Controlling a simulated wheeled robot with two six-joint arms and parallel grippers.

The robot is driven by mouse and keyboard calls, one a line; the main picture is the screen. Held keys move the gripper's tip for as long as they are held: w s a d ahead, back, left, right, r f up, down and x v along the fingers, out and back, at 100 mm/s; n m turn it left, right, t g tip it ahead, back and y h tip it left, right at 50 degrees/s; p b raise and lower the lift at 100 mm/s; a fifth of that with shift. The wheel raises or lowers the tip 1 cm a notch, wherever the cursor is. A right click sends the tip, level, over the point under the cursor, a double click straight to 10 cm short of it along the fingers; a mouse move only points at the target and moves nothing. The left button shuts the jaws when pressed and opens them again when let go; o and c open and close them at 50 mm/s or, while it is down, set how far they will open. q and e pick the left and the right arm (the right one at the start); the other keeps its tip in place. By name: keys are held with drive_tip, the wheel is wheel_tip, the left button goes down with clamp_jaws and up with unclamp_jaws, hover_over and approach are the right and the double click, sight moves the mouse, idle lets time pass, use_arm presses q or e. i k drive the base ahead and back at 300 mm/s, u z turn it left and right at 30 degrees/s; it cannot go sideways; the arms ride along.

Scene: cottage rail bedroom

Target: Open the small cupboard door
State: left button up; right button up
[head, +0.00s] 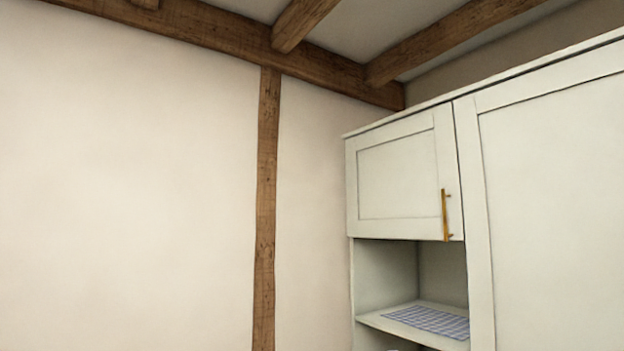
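The small cupboard door (400,175) is a pale panelled door at the upper left of a tall off-white cupboard, right of centre in the head view. It looks shut, flush with the cupboard front. A vertical brass-coloured bar handle (444,214) sits near its lower right edge. Neither of my grippers is in the head view, so I cannot see where they are or whether they hold anything.
Below the door is an open niche with a shelf (380,321) bearing a blue checked cloth (432,321). A larger plain panel (555,200) stands to the right. A plaster wall (130,190) with a timber post (266,200) is at left; ceiling beams (300,20) run above.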

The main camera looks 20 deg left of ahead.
sight(403, 177)
drive_tip(key=u, duration=0.3)
drive_tip(key=k, duration=0.6)
drive_tip(key=u, duration=0.95)
drive_tip(key=i, duration=1.55)
drive_tip(key=z, duration=0.65)
